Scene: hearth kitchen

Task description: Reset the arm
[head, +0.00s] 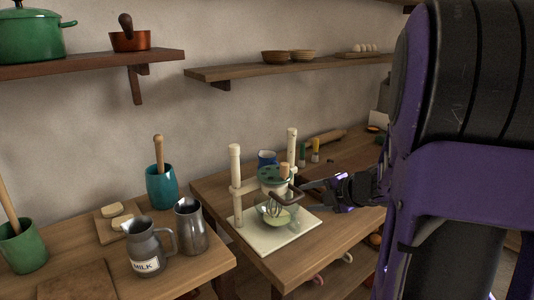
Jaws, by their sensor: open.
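My arm fills the right side of the head view. My gripper (310,190) is open at the right of a hand-cranked mixer (275,180) with a dark crank handle. Its fingers point left, close to the handle. I cannot tell whether they touch it. The mixer has two pale posts, and its whisk hangs in a glass bowl (277,217) on a pale board (302,232).
A milk jug (147,252), a steel pitcher (192,227) and a teal crock (161,186) stand on the left counter (208,262). Shelves (280,69) hang above. A gap separates the two counters.

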